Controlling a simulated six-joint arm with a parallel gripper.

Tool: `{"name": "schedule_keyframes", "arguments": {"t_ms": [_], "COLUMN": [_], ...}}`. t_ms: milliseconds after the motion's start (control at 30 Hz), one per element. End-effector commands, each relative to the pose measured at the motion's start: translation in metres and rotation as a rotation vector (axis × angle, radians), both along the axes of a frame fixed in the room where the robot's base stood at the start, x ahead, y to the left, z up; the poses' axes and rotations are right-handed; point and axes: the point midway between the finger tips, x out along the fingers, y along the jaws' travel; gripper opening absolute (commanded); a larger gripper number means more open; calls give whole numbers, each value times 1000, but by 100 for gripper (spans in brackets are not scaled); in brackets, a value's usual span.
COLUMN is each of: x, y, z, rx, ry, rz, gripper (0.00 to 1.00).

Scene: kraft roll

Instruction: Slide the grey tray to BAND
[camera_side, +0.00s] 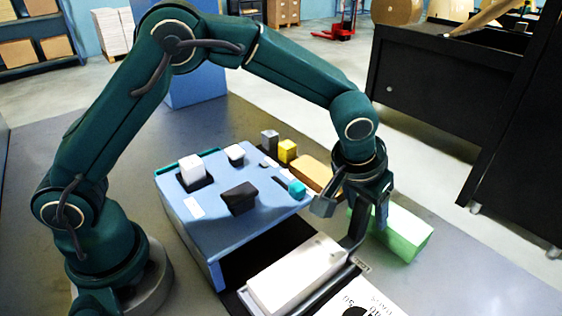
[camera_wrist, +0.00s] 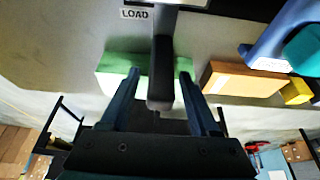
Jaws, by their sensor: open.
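My gripper (camera_side: 352,208) is open around the handle. In the wrist view its fingers (camera_wrist: 160,74) stand on either side of it with gaps. I cannot see a BAND label.
A blue console (camera_side: 215,230) with several blocks stands left of the tray. A green box (camera_side: 405,232) sits just beyond my gripper, and an orange-brown box (camera_wrist: 240,79) is beside it. A printed sheet (camera_side: 365,299) lies at the front. Bench at right is clear.

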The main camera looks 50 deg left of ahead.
Motion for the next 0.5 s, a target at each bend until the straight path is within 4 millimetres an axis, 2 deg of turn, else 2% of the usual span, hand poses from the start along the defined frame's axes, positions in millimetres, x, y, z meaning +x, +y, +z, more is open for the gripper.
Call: {"name": "schedule_keyframes", "arguments": {"t_ms": [233, 267, 400, 433, 500], "x": [1, 1, 1, 1, 1], "y": [0, 0, 0, 0, 0], "z": [-1, -1, -1, -1, -1], "rx": [0, 0, 0, 0, 0], "ry": [-1, 0, 0, 0, 0], "rz": [0, 0, 0, 0, 0], "gripper": [62, 59, 5, 0, 0]}}
